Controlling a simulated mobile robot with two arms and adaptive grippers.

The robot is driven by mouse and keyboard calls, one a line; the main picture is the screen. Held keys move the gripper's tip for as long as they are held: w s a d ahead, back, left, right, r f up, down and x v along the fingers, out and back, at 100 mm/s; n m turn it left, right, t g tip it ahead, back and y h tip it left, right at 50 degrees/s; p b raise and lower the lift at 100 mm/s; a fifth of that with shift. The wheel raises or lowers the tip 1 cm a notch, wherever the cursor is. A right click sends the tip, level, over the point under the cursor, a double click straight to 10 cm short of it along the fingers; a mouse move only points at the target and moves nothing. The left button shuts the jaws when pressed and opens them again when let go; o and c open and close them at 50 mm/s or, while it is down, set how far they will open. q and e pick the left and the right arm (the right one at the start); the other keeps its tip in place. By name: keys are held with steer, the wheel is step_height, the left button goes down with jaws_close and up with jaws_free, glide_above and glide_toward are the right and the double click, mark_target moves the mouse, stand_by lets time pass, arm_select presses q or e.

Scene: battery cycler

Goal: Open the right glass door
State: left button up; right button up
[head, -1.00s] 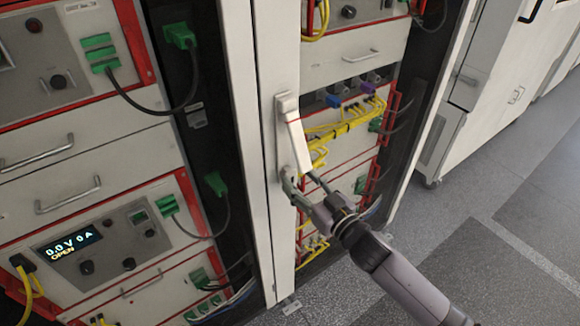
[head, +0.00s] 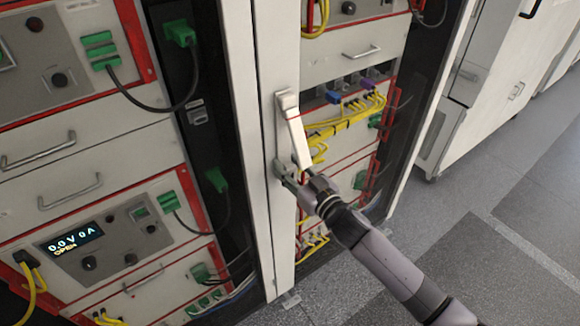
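The right glass door shows its white upright frame (head: 274,50) down the middle of the head view. A pale lever handle (head: 294,128) is mounted on this frame, with its lower end tilted out from its base. My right gripper (head: 286,172) is at the lower end of the handle, close to the frame. Its fingers are small and partly overlap the handle, so I cannot tell whether they are closed on it. The door looks shut or nearly so. My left gripper is not in view.
Behind the right door are instrument modules with yellow cables (head: 345,122). At left stands another rack section with drawer handles and a lit display (head: 76,240). White cabinets (head: 500,70) stand at the right. The grey floor (head: 480,230) between is clear.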

jaws_close()
steer(key=shift+d, duration=0.1)
stand_by(0.3)
